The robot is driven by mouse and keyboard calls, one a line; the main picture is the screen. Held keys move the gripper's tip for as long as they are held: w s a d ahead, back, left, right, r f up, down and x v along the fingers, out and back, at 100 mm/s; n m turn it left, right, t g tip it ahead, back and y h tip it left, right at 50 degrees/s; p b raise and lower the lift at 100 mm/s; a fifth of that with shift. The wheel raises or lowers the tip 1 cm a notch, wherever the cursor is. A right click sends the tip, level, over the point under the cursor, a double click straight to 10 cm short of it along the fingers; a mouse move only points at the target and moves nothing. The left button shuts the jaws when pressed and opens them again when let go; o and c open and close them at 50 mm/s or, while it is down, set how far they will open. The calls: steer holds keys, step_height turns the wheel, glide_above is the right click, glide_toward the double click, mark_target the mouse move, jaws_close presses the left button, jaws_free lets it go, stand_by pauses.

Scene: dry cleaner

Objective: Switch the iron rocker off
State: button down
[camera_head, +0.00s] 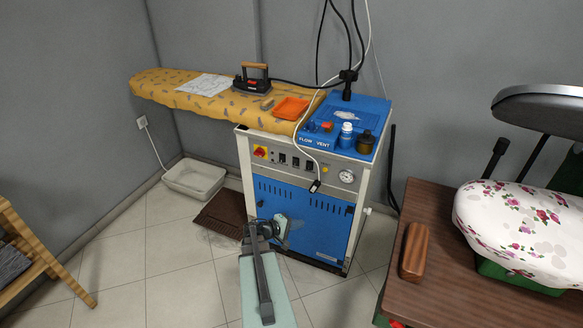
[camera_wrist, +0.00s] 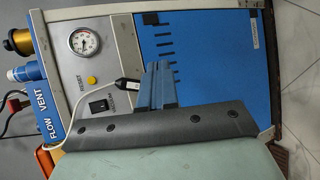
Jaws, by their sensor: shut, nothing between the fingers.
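The blue and white steam station (camera_head: 300,205) has a grey control panel (camera_head: 270,163) with a row of black rocker switches (camera_head: 295,162). The labels are too small to tell which one is the iron rocker. In the wrist view, one black rocker (camera_wrist: 98,106) shows beside a yellow reset button (camera_wrist: 92,80). The other rockers are hidden behind the gripper there. My gripper (camera_head: 280,228) is shut and empty, in front of the blue door and below the panel. Its fingers (camera_wrist: 157,85) also show in the wrist view, apart from the visible rocker.
A white cable with a black plug (camera_head: 315,186) hangs across the panel near the gauge (camera_head: 347,176). An iron (camera_head: 252,82) stands on the yellow board. A brown table (camera_head: 440,260) stands at right.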

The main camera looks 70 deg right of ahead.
mark_target(294, 161)
steer(key=w+d+r+n+t+h, duration=0.4)
steer(key=w+r+t+h, duration=0.3)
steer(key=w, duration=0.4)
steer(key=shift+w+d+r+n+h, duration=0.15)
steer(key=shift+d+r+n+h, duration=0.25)
steer(key=shift+d+r, duration=0.6)
steer(key=shift+a+r, duration=0.1)
steer(key=shift+a, duration=0.05)
steer(key=d, duration=0.4)
steer(key=d+r, duration=0.1)
steer(key=d, duration=0.7)
steer(key=shift+d+r, duration=0.2)
steer(key=shift+d, duration=0.2)
steer(key=shift+d+r, duration=0.15)
steer(key=shift+d, duration=0.4)
